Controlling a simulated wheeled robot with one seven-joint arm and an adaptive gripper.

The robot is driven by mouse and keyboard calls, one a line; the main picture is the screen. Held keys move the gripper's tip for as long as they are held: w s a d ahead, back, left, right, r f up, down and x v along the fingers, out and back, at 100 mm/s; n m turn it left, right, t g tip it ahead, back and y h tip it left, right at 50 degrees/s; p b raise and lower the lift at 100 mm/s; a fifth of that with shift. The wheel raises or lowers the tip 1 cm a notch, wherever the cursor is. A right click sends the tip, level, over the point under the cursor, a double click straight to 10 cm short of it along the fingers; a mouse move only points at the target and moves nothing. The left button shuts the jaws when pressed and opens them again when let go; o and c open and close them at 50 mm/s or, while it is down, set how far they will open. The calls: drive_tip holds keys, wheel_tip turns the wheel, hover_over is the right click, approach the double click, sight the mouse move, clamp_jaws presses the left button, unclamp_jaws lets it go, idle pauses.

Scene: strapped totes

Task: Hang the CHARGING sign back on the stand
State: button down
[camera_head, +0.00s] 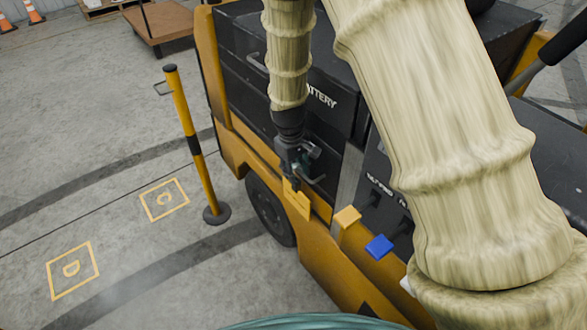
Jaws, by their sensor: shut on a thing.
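The sign (297,199) is a small yellow plate; its lettering is too small to read. My gripper (293,176) is shut on its upper edge, and the plate hangs below the fingers, in front of the yellow vehicle's side. The stand (190,140) is a yellow post with a black band, a black cap and a round dark base on the floor. It stands upright, left of my gripper and apart from the sign.
The yellow and black vehicle (232,140), with a battery box (235,55), fills the middle and right. A yellow block (347,217) and a blue block (379,246) show at its side. A brown cart (160,25) and orange cones (33,12) are far back. Floor left of the post is clear.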

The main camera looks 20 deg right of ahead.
drive_tip(key=shift+f, duration=0.15)
drive_tip(key=c, duration=1)
unclamp_jaws()
drive_tip(key=shift+f+b, duration=0.15)
drive_tip(key=shift+b, duration=0.35)
